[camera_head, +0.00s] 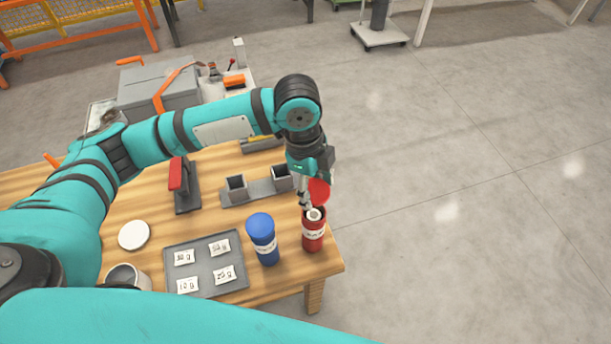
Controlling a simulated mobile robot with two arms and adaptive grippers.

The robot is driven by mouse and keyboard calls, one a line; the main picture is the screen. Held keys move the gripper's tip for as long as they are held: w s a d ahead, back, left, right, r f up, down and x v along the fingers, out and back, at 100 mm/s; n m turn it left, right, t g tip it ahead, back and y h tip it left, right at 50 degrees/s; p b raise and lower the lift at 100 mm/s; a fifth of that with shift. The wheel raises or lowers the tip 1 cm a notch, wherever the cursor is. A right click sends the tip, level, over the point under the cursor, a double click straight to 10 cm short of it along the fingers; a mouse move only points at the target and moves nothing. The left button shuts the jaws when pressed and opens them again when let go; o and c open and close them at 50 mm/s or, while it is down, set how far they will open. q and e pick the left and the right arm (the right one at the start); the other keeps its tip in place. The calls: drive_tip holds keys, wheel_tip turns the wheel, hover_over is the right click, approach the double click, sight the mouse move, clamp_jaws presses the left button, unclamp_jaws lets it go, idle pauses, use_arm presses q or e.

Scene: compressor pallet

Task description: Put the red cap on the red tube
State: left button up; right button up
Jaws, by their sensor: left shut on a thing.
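The red tube (313,238) stands upright at the right corner of the wooden table, with a white label and an open top where something pale shows. My left gripper (309,196) is just above the tube's mouth, pointing down. It is shut on the red cap (320,190), which looks tilted, with its round face toward the camera. I cannot tell whether cap and tube touch. The fingers are partly hidden by the cap and wrist. My right gripper is not in view.
A blue tube (264,243) with a blue cap stands close left of the red tube. A grey tray (205,284) holds several labelled packets. A white disc (134,235), a cup (128,276), a grey holder (246,192) and a red-handled tool (183,188) are also on the table.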

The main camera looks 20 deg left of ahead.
use_arm(q)
drive_tip(key=b, duration=0.6)
hover_over(315, 215)
drive_tip(key=shift+a+f, duration=0.15)
drive_tip(key=shift+f, duration=1.15)
drive_tip(key=shift+a+f, duration=0.1)
drive_tip(key=shift+f, duration=1.95)
drive_tip(key=shift+p, duration=0.55)
drive_tip(key=shift+p, duration=0.3)
drive_tip(key=shift+f+p, duration=0.5)
drive_tip(key=shift+p, duration=0.3)
drive_tip(key=o, duration=0.9)
drive_tip(key=shift+c, duration=0.2)
